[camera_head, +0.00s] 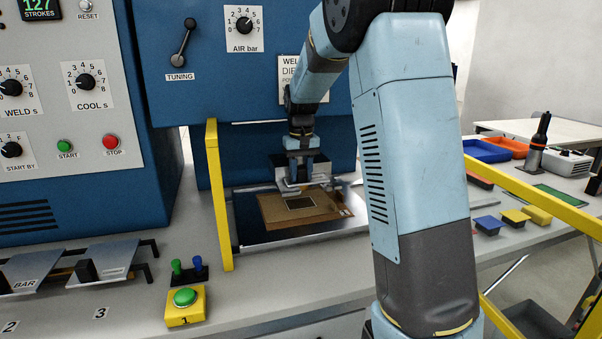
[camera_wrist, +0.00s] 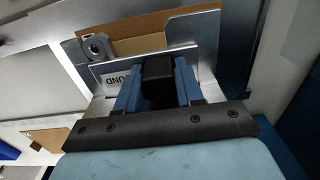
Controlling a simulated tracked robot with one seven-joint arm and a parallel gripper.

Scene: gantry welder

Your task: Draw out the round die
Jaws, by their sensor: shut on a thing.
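My gripper (camera_head: 302,172) is inside the welder's bay, under the blue press head. In the wrist view my gripper (camera_wrist: 158,82) has its two blue fingers shut on the black handle (camera_wrist: 155,68) of a metal die. In the head view the die is small and partly hidden behind my gripper. I cannot tell whether it still touches its mount.
A brown board (camera_head: 277,214) lies on the bay's metal bed below my gripper. A yellow post (camera_head: 218,195) stands left of the opening. A yellow button box (camera_head: 185,305) and a rack with metal plates (camera_head: 105,262) stand on the bench. Coloured trays (camera_head: 487,150) are at the right.

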